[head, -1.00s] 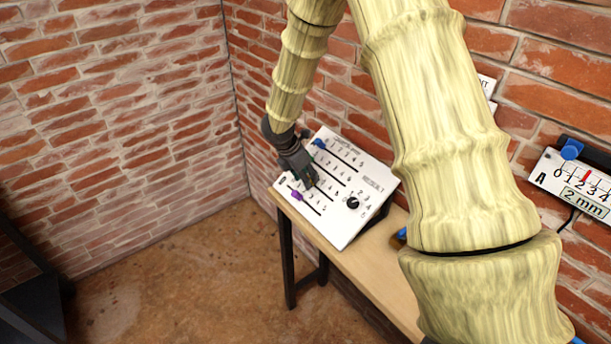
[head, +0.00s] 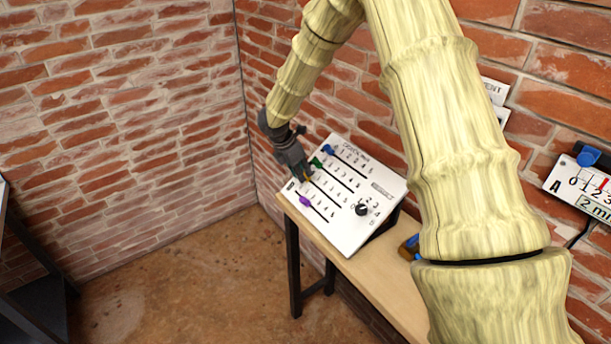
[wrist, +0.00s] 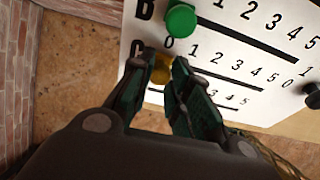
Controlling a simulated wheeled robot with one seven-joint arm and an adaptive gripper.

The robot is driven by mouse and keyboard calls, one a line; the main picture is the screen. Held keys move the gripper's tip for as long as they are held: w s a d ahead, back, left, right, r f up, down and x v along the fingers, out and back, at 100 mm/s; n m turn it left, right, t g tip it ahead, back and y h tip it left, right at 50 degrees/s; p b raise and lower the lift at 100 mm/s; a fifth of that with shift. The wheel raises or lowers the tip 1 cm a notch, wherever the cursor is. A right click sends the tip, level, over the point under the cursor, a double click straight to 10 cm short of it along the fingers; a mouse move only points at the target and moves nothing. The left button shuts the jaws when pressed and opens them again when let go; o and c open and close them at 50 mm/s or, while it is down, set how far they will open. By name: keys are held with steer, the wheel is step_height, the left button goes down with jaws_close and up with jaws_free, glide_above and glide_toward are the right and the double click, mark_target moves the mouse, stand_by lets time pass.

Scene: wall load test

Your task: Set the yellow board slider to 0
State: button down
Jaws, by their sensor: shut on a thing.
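The white slider board (head: 345,235) stands tilted on a wooden shelf by the brick wall. My gripper (head: 308,177) is at the board's left side, between the green knob (head: 317,162) and the purple knob (head: 304,201). In the wrist view, my gripper (wrist: 163,82) is closed around the yellow slider knob (wrist: 162,69), its fingers on either side. The yellow knob sits at the left end of its row, just below the printed 0. The fingers partly hide the knob and its slot end. The green knob also shows in the wrist view (wrist: 181,21), just above.
A blue knob (head: 328,149) is at the top row and a black dial (head: 362,209) at the board's right. A second panel (head: 590,190) with a blue knob hangs on the right wall. A blue and brown object (head: 410,247) lies on the wooden shelf (head: 375,288).

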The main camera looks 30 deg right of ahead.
steer(key=shift+w+r, duration=0.1)
steer(key=shift+w, duration=0.1)
steer(key=c, duration=1.3)
jaws_free()
steer(key=shift+w, duration=0.1)
steer(key=v, duration=1.1)
steer(key=shift+a+r, duration=0.15)
steer(key=shift+r, duration=0.25)
